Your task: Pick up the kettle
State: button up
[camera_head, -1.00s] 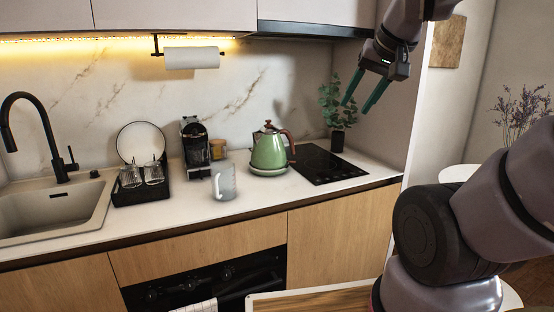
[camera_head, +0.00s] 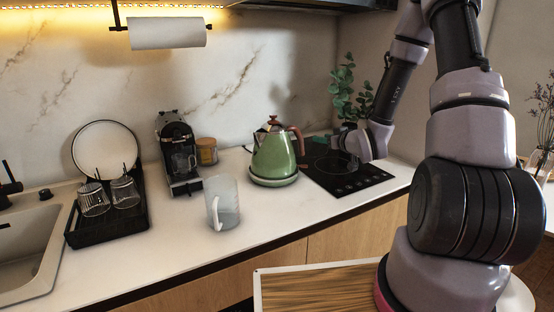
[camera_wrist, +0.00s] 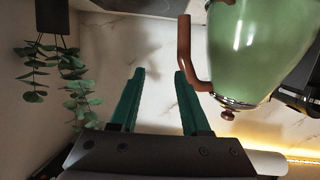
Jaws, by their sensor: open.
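The green kettle (camera_head: 273,158) stands upright on its base on the counter, its brown handle (camera_head: 298,138) facing right toward my gripper (camera_head: 316,139). My gripper is open, with its teal fingers just right of the handle in the head view. In the wrist view the picture looks upside down; the kettle (camera_wrist: 262,45) fills the upper right and its handle (camera_wrist: 184,50) lines up with the right fingertip. The space between my fingers (camera_wrist: 159,74) looks empty. I cannot tell whether the fingertip touches the handle.
A black cooktop (camera_head: 345,174) lies under my gripper, with a potted plant (camera_head: 347,95) behind. A clear pitcher (camera_head: 224,205), coffee machine (camera_head: 178,155) and jar (camera_head: 207,151) stand left of the kettle. A dish rack (camera_head: 108,228) is further left.

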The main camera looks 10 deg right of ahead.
aim_at(302, 141)
notch_tip(302, 141, down, 4)
jog(key=s+a+t+y, duration=0.2)
jog(key=x, duration=1.1)
jog(key=shift+s+a+r, duration=0.15)
jog(key=shift+a+r, duration=0.1)
jog(key=shift+a, duration=0.1)
grip_shut()
jog(key=shift+r, duration=0.1)
dwell(0.8)
